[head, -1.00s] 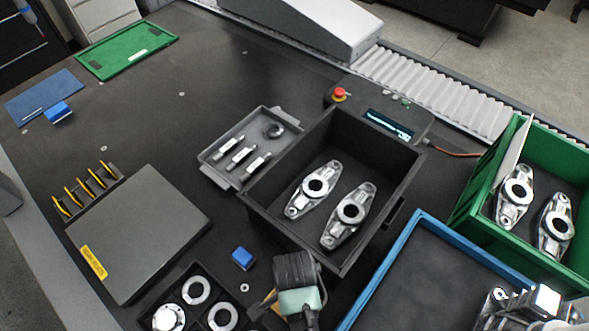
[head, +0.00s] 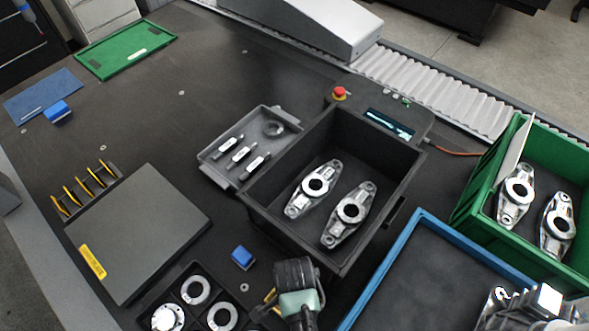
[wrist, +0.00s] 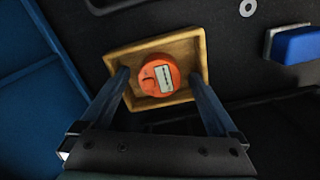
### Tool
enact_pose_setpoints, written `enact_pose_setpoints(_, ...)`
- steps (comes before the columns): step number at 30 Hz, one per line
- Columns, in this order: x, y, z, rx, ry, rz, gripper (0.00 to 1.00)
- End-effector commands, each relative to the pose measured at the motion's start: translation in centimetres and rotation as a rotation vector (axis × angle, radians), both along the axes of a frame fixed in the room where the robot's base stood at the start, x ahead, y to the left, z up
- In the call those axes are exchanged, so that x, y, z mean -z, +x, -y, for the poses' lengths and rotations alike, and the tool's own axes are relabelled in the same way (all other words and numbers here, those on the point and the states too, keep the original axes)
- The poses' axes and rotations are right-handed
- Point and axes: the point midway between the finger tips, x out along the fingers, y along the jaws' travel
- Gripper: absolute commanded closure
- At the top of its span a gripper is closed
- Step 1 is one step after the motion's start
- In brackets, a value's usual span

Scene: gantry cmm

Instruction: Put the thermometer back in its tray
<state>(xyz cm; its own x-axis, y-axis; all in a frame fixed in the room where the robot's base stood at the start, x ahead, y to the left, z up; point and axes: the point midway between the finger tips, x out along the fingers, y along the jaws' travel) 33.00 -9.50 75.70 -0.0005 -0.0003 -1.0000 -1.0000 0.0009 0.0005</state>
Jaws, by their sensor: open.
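The thermometer, a round orange piece with a pale display (wrist: 160,78), appears inside a small wooden tray (wrist: 190,42) in the wrist view. The tray's walls show around it. My gripper (wrist: 160,76) is open, with one finger on each side of the thermometer and a gap to both. In the head view my wrist hides the thermometer and most of the tray; only a sliver of wood (head: 269,296) shows beside it.
A black bin (head: 258,218) with two metal parts stands just beyond my wrist. A blue-rimmed tray (head: 385,262) is to the right. A blue block (head: 243,258) and a black holder with metal rings (head: 207,289) lie to the left.

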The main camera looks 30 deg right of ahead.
Motion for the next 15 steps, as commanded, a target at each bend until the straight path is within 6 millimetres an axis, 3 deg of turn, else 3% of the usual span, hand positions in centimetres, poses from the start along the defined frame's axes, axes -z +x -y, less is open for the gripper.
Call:
enact_pose_setpoints(7, -1.6, 0.1, 0.0, 0.0, -0.001, 0.002, 0.05)
enact_pose_setpoints(15, -7.3, 0.1, 0.0, 0.0, -0.002, 0.004, 0.05)
